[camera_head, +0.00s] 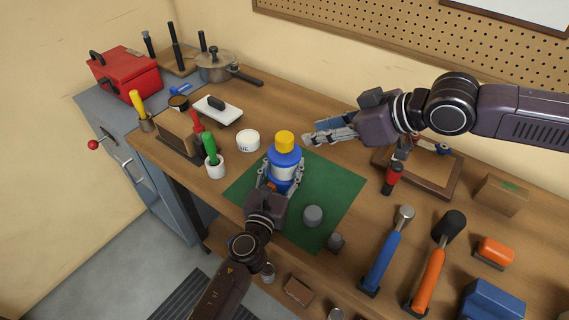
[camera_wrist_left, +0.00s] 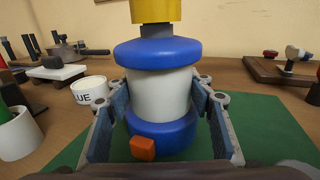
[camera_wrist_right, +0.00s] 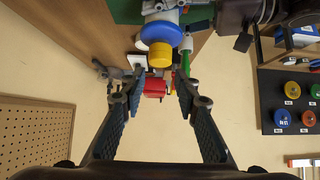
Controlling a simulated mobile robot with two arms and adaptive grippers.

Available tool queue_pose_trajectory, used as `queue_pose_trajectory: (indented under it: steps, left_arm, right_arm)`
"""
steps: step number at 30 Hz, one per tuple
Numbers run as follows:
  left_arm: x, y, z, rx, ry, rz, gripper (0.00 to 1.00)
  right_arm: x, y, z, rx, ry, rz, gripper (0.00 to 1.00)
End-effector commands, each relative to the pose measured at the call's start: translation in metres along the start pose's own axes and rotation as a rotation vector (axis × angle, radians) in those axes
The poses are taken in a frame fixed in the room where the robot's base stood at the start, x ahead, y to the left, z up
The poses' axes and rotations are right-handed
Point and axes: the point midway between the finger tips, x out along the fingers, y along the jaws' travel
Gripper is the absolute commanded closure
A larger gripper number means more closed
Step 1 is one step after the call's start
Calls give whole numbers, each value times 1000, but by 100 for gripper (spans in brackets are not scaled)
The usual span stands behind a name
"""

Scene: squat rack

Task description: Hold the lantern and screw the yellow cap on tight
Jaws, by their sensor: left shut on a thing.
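The lantern (camera_head: 284,158), blue and white, stands upright on the green mat (camera_head: 341,190). The yellow cap (camera_head: 285,140) sits on its top; how tight it is cannot be told. My left gripper (camera_head: 280,182) is shut on the lantern's body from the front, one finger on each side. The left wrist view shows the white body (camera_wrist_left: 160,92) between the fingers, with an orange block on the lower blue part. My right gripper (camera_head: 312,138) is open and empty, just right of the cap. In the right wrist view the cap (camera_wrist_right: 161,55) appears beyond and between its fingertips.
Left of the lantern are a white tub (camera_head: 248,141) and a white cup (camera_head: 214,167) with a green-handled tool. A grey cylinder (camera_head: 313,215) stands on the mat's front part. Hammers (camera_head: 384,255) and a wooden frame (camera_head: 440,188) lie to the right. The pegboard wall is behind.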

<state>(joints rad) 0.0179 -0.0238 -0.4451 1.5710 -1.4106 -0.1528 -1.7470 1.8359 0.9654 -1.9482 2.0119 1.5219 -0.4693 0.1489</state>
Motion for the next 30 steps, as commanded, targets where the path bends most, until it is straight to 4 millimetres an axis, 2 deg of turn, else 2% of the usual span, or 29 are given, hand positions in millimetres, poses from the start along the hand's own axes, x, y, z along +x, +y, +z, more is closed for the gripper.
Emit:
queue_pose_trajectory:
  steps: [6, 10, 13, 17, 21, 24, 30]
  left_arm:
    - [0, 0, 0, 0, 1, 0, 96]
    - [0, 0, 0, 0, 1, 0, 96]
    - [0, 0, 0, 0, 1, 0, 96]
    - [0, 0, 0, 0, 0, -1, 96]
    - [0, 0, 0, 0, 0, -1, 96]
    - [0, 0, 0, 0, 0, 0, 96]
    - [0, 0, 0, 0, 0, 0, 96]
  right_arm:
    - [0, 0, 0, 0, 0, 0, 71]
    - [2, 3, -1, -18, -8, 5, 57]
    - [7, 14, -6, -85, -39, 26, 48]
    - [18, 39, -19, -254, -122, 68, 48]
    - [30, 68, -40, -478, -248, 98, 48]
    - [36, 82, -56, -625, -339, 96, 48]
    - [44, 89, -83, -883, -509, 18, 48]
